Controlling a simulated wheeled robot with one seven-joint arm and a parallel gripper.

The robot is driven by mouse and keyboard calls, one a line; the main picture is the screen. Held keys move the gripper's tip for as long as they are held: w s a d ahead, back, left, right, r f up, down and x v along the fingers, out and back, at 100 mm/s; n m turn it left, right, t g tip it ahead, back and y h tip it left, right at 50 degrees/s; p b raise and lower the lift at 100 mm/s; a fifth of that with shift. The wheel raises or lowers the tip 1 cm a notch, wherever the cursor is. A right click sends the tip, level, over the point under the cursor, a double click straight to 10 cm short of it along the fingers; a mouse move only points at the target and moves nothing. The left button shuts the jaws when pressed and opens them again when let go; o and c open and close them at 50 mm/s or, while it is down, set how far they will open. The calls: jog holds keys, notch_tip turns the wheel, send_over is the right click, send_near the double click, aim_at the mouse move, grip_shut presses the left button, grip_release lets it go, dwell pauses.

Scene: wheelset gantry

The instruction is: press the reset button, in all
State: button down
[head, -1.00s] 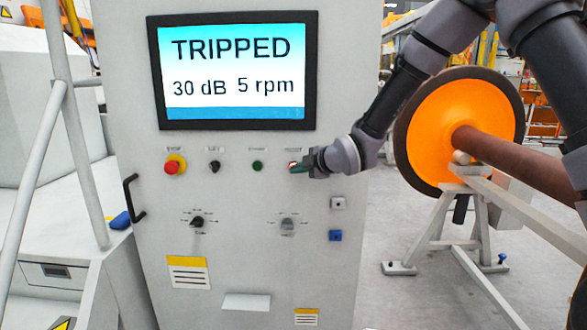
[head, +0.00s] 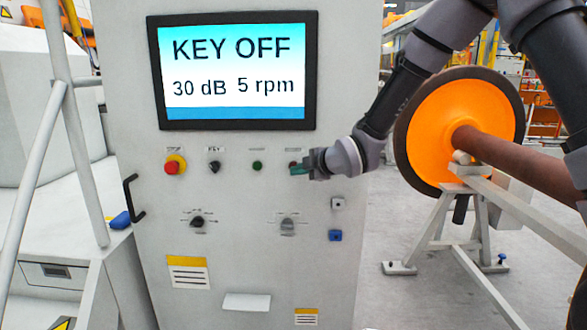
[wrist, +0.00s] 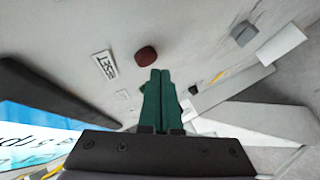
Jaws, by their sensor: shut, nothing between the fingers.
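The reset button is a dark red round cap (wrist: 146,55) on the grey cabinet, just beyond my fingertips in the wrist view. A label (wrist: 104,65) that seems to read RESET, turned around, is beside it. In the head view the button is mostly hidden behind my gripper (head: 295,169), at the right end of the upper control row. My gripper's green fingers (wrist: 160,73) are shut together and empty, pointing at the panel close to the button. I cannot tell whether they touch it. The screen (head: 235,70) reads KEY OFF, 30 dB, 5 rpm.
The same row holds a red stop button (head: 173,165), a black key switch (head: 214,166) and a green button (head: 257,166). Two selector knobs sit below. An orange wheel (head: 430,125) on a stand is at right, behind my arm. A handle (head: 133,200) protrudes at left.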

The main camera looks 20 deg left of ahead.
jog(key=shift+s, duration=0.1)
jog(key=shift+s+d, duration=0.2)
jog(key=shift+s, duration=0.6)
jog(key=shift+s+d, duration=0.2)
jog(key=shift+s, duration=0.55)
jog(key=shift+s+d, duration=0.2)
jog(key=shift+s, duration=0.6)
